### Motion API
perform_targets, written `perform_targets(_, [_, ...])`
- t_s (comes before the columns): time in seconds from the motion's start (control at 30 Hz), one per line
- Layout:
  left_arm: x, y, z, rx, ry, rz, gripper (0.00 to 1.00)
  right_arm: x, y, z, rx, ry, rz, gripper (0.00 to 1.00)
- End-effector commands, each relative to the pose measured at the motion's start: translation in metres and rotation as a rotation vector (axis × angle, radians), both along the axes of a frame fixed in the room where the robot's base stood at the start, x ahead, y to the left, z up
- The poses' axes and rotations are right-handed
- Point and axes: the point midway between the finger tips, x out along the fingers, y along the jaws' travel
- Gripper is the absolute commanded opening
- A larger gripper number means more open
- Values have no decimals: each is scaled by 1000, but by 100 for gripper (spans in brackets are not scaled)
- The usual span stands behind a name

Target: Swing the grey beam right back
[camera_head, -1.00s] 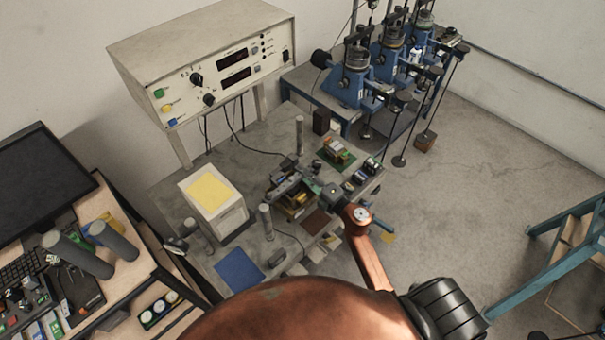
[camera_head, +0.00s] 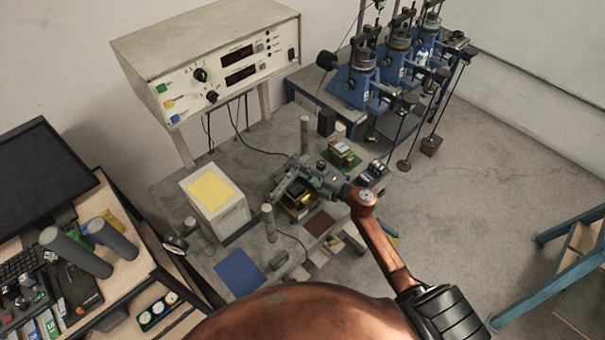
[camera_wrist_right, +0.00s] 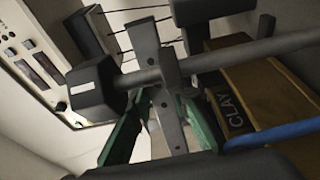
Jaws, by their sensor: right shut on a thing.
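The grey beam (camera_wrist_right: 225,57) crosses the right wrist view as a round bar, with a dark many-sided weight (camera_wrist_right: 92,86) at its left end. A grey upright piece joins it between the green finger parts of my right gripper (camera_wrist_right: 165,125). The gripper is shut on the beam. In the head view my right gripper (camera_head: 310,182) is over the middle of the grey bench, reaching in from the lower right. It hides part of the beam there, and the beam's exact angle is hard to tell. My left gripper is not in view.
A yellow-topped white box (camera_head: 213,200) stands left of the gripper. Grey posts (camera_head: 268,222) rise from the bench. A large instrument box (camera_head: 215,60) stands behind, and blue test machines (camera_head: 362,75) at the back right. A wooden block marked CLAY (camera_wrist_right: 255,100) is close beside the gripper.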

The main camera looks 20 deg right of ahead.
Motion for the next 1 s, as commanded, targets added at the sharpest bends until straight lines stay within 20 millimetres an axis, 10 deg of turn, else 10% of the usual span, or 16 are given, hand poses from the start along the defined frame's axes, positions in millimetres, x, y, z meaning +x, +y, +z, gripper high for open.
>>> perform_targets(0.3, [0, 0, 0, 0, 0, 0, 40, 0, 1, -2, -1, 5, 9, 0])
perform_targets(0.33, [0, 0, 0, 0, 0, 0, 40, 0, 1, -2, -1, 5, 9, 18])
perform_targets(0.6, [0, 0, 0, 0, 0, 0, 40, 0, 0, -1, -1, 3, 7, 36])
perform_targets(1.0, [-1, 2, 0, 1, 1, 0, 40, -10, -8, -1, -2, 2, 5, 36])
